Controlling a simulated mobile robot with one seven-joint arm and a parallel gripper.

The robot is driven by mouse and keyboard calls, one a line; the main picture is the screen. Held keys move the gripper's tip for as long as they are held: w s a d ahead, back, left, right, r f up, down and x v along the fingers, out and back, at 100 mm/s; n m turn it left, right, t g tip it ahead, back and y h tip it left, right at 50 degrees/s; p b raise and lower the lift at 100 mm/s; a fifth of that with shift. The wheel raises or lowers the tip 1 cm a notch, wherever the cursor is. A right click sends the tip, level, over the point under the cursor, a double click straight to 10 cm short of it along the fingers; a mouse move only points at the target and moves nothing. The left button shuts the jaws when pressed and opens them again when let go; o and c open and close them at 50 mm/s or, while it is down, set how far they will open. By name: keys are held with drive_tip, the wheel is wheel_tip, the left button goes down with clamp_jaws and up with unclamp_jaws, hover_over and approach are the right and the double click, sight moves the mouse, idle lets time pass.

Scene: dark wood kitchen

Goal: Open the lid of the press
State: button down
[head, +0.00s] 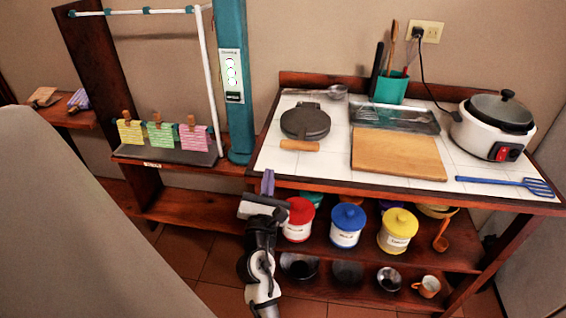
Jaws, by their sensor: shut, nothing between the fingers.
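The press (306,121) is a round, dark grey device on the white tiled counter, left of the cutting board. Its lid appears closed, lying flat on the base.
A wooden cutting board (399,155) and a metal tray (395,117) lie right of the press. A ladle (334,92) lies behind it. A rice cooker (494,124) and blue spatula (508,184) are farther right. Lidded canisters (348,225) stand on the shelf below. A teal column (233,80) rises at left.

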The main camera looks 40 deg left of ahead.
sight(282, 167)
wheel_tip(282, 167, down, 4)
drive_tip(key=w+d+n+h, duration=0.1)
drive_tip(key=d+n, duration=0.1)
drive_tip(key=n, duration=0.1)
drive_tip(key=shift+h, duration=0.3)
drive_tip(key=p+x, duration=0.2)
drive_tip(key=x, duration=0.6)
drive_tip(key=shift+w+a, duration=0.2)
drive_tip(key=shift+a, duration=0.05)
drive_tip(key=shift+p+x, duration=0.3)
drive_tip(key=shift+x, duration=0.45)
drive_tip(key=shift+a, duration=0.1)
